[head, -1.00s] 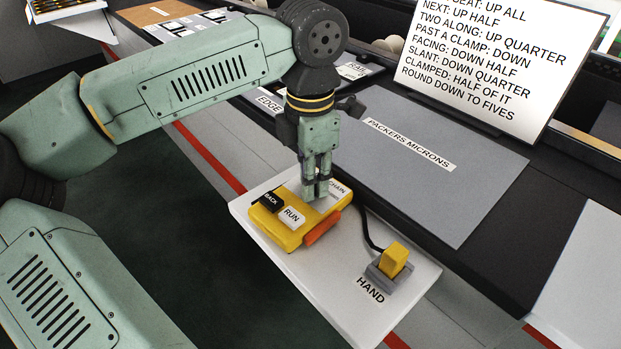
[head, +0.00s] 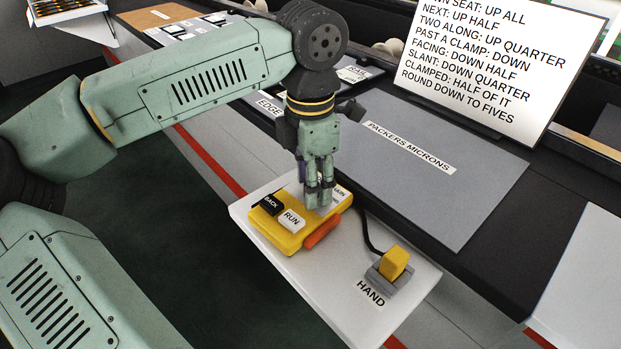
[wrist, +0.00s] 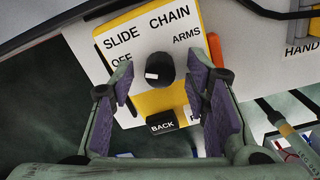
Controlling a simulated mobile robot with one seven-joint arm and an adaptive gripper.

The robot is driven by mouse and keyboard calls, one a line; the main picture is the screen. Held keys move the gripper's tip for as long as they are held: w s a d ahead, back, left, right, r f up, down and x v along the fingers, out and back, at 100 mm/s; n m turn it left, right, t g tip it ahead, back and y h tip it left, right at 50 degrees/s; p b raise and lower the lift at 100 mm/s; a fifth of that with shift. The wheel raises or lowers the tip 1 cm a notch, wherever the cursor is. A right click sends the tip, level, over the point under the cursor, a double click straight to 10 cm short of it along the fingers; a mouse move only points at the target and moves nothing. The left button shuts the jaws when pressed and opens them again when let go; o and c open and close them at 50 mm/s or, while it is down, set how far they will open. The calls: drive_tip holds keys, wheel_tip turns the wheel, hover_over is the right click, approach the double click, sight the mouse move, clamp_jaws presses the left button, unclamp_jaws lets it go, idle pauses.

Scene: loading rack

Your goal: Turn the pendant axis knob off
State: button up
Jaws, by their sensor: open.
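The yellow pendant (head: 279,236) lies on a white shelf (head: 350,312). In the wrist view its face (wrist: 157,98) carries a round black axis knob (wrist: 159,69) with a white mark on its lower left side. The labels OFF, SLIDE, CHAIN and ARMS stand around the knob; OFF is to its left. My gripper (head: 322,203) is over the labelled end of the pendant, pointing down. In the wrist view my gripper (wrist: 166,95) is open, with a purple-padded finger on each side of the knob and gaps between. The fingers hide the knob in the head view.
The black BACK key (head: 270,203) and white RUN key (head: 291,219) are close beside my fingers. An orange part (head: 322,228) runs along the pendant's side. A yellow block in a grey HAND holder (head: 394,264) stands to the right, with a black cable behind.

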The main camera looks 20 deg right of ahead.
wheel_tip(320, 180, up, 12)
idle(0.5)
idle(0.3)
